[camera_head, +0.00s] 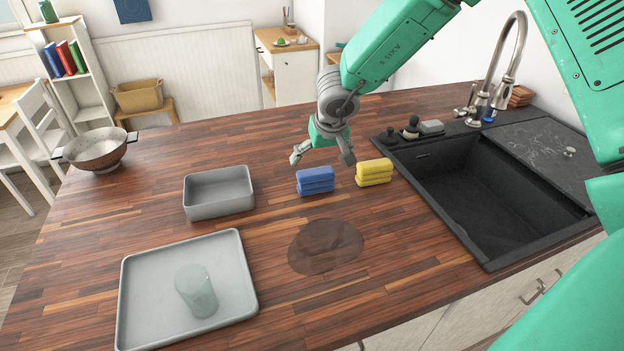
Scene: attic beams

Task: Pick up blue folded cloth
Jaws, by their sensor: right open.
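The blue folded cloth (315,181) lies on the wooden counter near the middle of the head view, in a neat stack of layers. My right gripper (322,158) hangs just above and behind it, fingers spread wide and pointing down, with nothing between them. One finger is to the left of the cloth and the other is to its right, near a yellow folded cloth (374,172). I cannot tell whether the right finger touches the yellow cloth. My left gripper is not in view.
A grey bin (219,211) and a grey tray (135,310) holding a translucent cup (196,291) are at left. A dark wet patch (326,247) lies in front of the blue cloth. A black sink (480,190) is at right. A colander (96,148) stands at the far left.

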